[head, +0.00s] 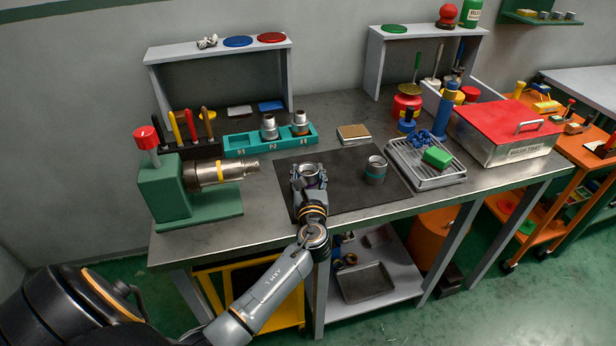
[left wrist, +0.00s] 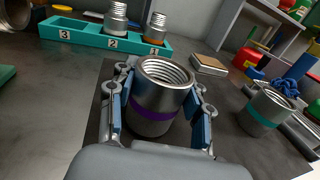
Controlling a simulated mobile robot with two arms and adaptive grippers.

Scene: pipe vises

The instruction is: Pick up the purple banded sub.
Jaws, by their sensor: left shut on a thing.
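The purple banded sub (left wrist: 160,100) is a threaded grey metal cylinder with a purple band, standing upright with its open end up. My left gripper (head: 309,180) is shut on it, with one blue-padded finger on each side in the left wrist view (left wrist: 158,118). In the head view the sub (head: 311,172) is partly hidden by the gripper, over the dark mat (head: 340,198). I cannot tell whether its base touches the mat. My right gripper is not in view.
A teal banded sub (head: 376,170) stands on the mat to the right. Behind is a teal numbered rack (head: 240,143) with two fittings at 2 and 1. A green vise (head: 165,190) holds a pipe at left. A wire tray (head: 425,172) and red-lidded box (head: 510,128) are at right.

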